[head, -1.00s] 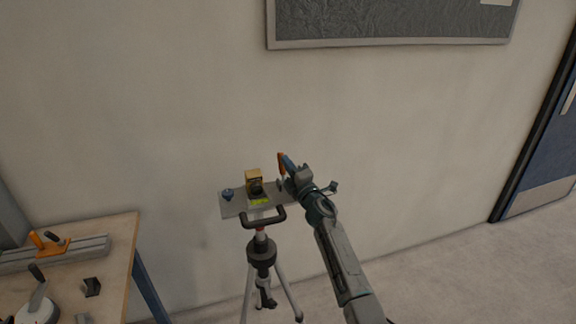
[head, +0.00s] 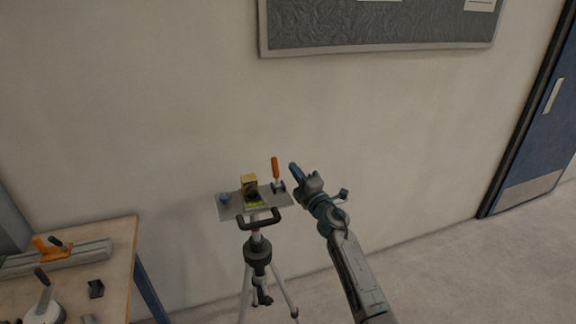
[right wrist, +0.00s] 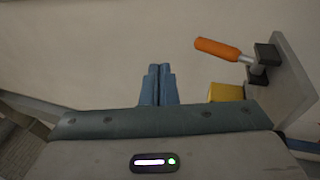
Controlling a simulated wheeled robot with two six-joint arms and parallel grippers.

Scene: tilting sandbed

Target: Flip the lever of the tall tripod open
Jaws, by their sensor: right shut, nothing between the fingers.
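The tall tripod (head: 257,255) stands near the wall and carries a grey plate (head: 232,208). On the plate's right end is a lever with an orange handle (head: 275,168), standing upright in the head view. The orange handle also shows in the right wrist view (right wrist: 217,49), joined by a metal rod to a dark bracket on the plate's edge. My right gripper (head: 293,168) is shut and empty, to the right of the handle with a gap between them. Its blue fingers (right wrist: 158,84) are together in the right wrist view. My left gripper is not in view.
A wooden table (head: 122,240) with clamp-like tools stands at the left. A board (head: 380,45) hangs on the wall, and a blue door (head: 540,130) is at the right.

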